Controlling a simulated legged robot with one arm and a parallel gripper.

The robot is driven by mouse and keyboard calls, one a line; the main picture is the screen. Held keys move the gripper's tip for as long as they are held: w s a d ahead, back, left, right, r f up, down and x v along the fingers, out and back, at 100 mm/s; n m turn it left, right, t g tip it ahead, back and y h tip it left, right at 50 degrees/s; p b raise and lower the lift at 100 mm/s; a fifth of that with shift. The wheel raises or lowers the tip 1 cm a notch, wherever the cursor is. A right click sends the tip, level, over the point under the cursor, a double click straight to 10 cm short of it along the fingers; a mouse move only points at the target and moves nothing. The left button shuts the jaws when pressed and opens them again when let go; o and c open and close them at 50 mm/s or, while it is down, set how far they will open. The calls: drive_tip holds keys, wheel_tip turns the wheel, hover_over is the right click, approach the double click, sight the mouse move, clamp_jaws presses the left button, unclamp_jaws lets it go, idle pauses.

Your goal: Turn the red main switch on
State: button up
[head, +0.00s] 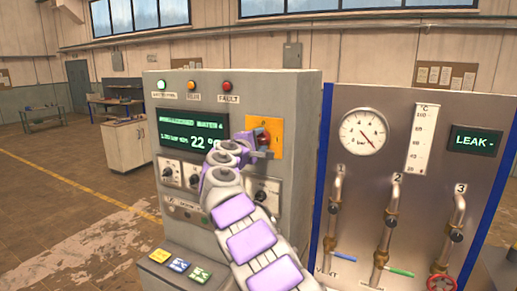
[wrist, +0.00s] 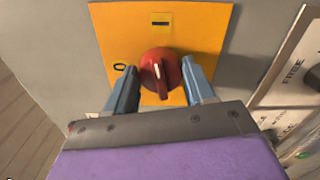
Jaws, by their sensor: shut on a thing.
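The red main switch (wrist: 161,70) is a round knob on a yellow-orange plate (wrist: 205,25). A dash mark is above the knob and an "O" mark is to its left. The knob's pale pointer line looks close to upright, toward the dash. In the head view the plate (head: 276,127) is on the right of the grey cabinet front, and the knob (head: 262,134) is partly hidden by my gripper. My gripper (wrist: 161,80) has one blue-grey finger on each side of the knob and is shut on it.
To the right, a panel (head: 400,110) carries a gauge (head: 363,132) and pipes with valves (head: 391,220). Open floor (head: 60,190) lies left.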

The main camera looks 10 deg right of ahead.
drive_tip(key=shift+f+m+b, duration=0.25)
drive_tip(key=shift+m+b, duration=0.4)
drive_tip(key=shift+m, duration=0.45)
drive_tip(key=o, duration=1)
drive_tip(key=shift+w, duration=0.1)
drive_tip(key=shift+r, duration=0.1)
drive_tip(key=b+v, duration=0.1)
drive_tip(key=v, duration=1.6)
drive_tip(key=shift+a+b, duration=0.2)
drive_tip(key=shift+b, duration=0.2)
drive_tip(key=shift+s+d, duration=0.1)
drive_tip(key=shift+s, duration=0.1)
